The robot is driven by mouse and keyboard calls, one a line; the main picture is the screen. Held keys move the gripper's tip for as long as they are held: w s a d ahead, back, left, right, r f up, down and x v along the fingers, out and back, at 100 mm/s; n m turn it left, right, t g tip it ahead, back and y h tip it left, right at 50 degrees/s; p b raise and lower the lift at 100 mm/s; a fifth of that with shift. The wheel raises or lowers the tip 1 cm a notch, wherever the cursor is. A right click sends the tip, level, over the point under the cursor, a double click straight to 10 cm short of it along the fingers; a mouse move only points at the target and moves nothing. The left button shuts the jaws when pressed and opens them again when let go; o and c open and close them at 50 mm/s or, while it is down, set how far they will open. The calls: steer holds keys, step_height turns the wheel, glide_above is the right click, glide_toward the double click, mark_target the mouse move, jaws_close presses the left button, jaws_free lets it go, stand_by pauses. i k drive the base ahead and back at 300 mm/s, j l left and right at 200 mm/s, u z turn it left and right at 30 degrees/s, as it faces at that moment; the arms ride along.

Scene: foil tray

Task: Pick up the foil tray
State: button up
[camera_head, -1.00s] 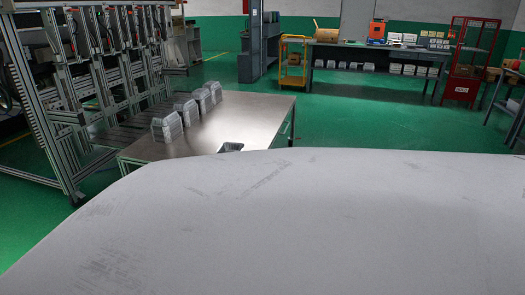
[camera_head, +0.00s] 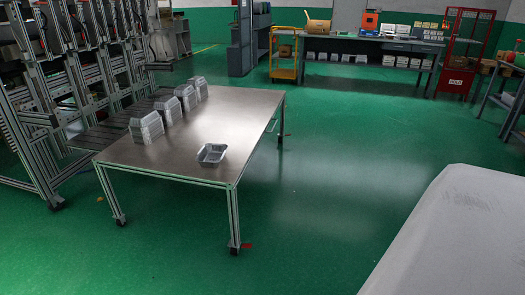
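A single foil tray (camera_head: 212,154) lies by itself, open side up, near the front right corner of a metal-topped table (camera_head: 200,130). It is silver and roughly rectangular. Several stacks of similar foil trays (camera_head: 147,127) stand in a row along the table's left side. My gripper is not in view, so I cannot see whether it is open or shut.
A large pale grey surface (camera_head: 455,235) fills the lower right. An aluminium frame machine (camera_head: 62,100) stands left of the table. A workbench (camera_head: 370,45), yellow cart (camera_head: 285,55) and red rack (camera_head: 460,60) are at the back. Green floor (camera_head: 320,180) right of the table is clear.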

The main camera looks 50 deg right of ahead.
mark_target(210, 155)
steer(key=z, duration=1)
steer(key=i+z, duration=0.1)
steer(key=i, duration=1.15)
steer(key=i+j+z, duration=0.15)
steer(key=i, duration=0.45)
steer(key=i+j+z, duration=0.1)
steer(key=i, duration=0.55)
